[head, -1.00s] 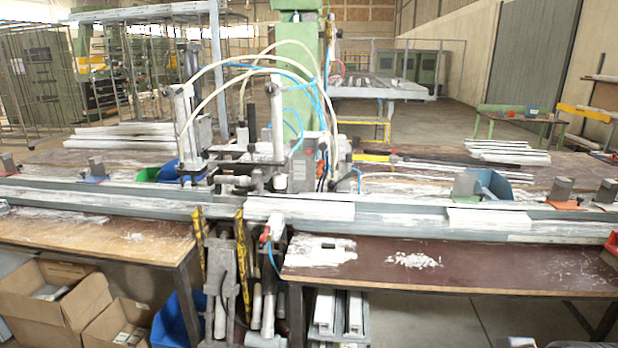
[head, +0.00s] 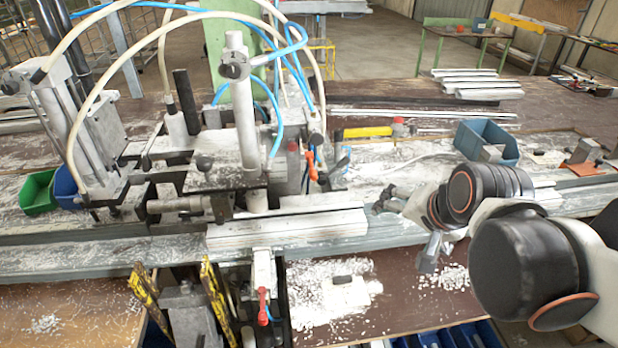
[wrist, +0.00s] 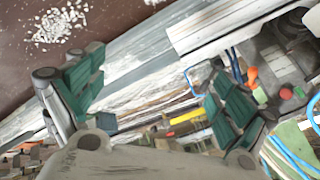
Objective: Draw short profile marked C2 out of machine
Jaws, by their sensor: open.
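A white profile (head: 290,232) lies on the rail under the clamps of the machine (head: 235,150). I cannot read any C2 mark on it. Its right end sticks out to the right of the clamps. My gripper (head: 410,226) is open and empty, above the rail and to the right of that end, not touching it. In the wrist view my gripper (wrist: 155,85) shows two spread fingers with green pads. A white profile end (wrist: 215,25) shows there beyond the fingers, at the top.
Hoses arch over the machine. Yellow-handled tools (head: 215,300) and a red valve lever (head: 262,305) stand in front of the rail. A blue bin (head: 487,140) and an orange-based stop (head: 582,155) stand behind it at right. White chips litter the brown table (head: 400,315).

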